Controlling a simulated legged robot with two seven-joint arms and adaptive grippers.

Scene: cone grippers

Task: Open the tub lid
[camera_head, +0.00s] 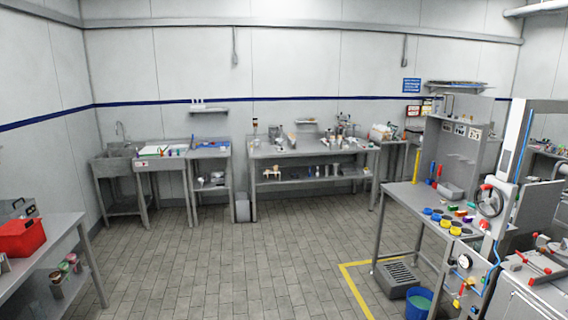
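I cannot surely pick out a tub with a lid. A red box-like container (22,239) stands on the metal table at the left; whether it has a lid is too small to tell. A grey case with a dark handle (14,208) is just behind it. A blue bucket (418,304) with something pale green inside stands on the floor at the lower right. Neither of my grippers shows in the head view.
The left table (60,228) has jars on its lower shelf. A workbench (398,206) with coloured cups stands at the right, a grey step (398,281) beneath it. Sink and benches line the back wall. The tiled floor (235,265) between is clear.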

